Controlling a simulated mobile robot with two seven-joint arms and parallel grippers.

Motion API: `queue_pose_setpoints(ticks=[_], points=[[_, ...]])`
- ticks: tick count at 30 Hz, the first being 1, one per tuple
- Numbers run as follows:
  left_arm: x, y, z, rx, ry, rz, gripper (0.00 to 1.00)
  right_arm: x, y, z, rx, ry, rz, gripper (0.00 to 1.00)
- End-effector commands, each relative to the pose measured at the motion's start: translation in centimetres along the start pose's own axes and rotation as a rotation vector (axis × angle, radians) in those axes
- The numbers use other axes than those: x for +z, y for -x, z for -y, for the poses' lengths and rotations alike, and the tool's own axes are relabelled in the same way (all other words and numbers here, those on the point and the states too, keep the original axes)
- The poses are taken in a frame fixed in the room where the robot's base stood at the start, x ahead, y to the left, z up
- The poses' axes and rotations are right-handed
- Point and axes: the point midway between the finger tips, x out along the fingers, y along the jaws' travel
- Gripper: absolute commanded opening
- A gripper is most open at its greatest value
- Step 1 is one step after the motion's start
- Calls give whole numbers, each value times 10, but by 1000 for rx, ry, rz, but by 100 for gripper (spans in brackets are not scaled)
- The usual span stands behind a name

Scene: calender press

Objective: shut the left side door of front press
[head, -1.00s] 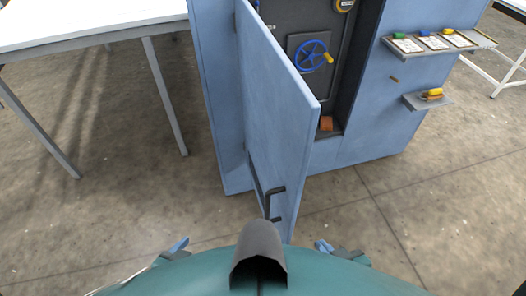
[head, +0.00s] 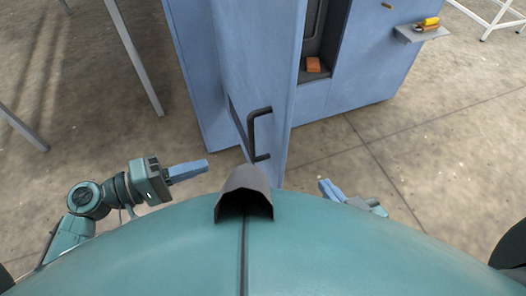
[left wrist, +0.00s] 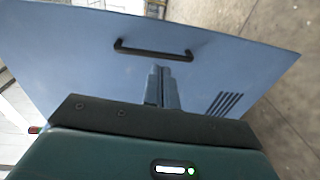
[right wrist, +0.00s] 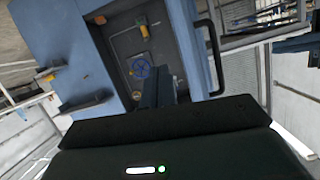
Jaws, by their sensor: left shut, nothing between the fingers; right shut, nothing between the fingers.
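The blue side door (head: 258,75) of the press stands open and juts out toward me in the head view. Its black bar handle (head: 257,135) is on the left face, near the free edge. The left wrist view shows that face of the door (left wrist: 80,50) and the handle (left wrist: 153,50) just beyond the fingers. My left gripper (head: 205,164) is shut and empty, left of the door and apart from the handle. My right gripper (head: 323,184) is shut and empty, right of the door.
An orange block (head: 314,65) lies in the press opening. A small shelf (head: 420,34) with a yellow-handled item juts from the press at right. Table legs (head: 135,58) stand at the upper left. The floor on both sides of the door is clear.

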Motion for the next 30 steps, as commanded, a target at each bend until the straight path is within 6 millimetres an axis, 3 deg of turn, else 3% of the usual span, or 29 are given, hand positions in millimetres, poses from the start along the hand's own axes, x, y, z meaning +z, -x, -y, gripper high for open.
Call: queue_pose_setpoints(ticks=[8, 11, 24, 30], points=[[-1, -3, -16, 96, 44, 46, 0, 1, 0, 0, -2, -5, -16, 0], [-1, -16, -18, 96, 44, 47, 0, 1, 0, 0, -3, -6, -12, 0], [3, -106, -27, 94, 44, 44, 0, 2, -4, 3, -11, -19, 25, 0], [4, -129, -28, 93, 45, 44, 0, 1, -6, 4, -14, -22, 28, 0]])
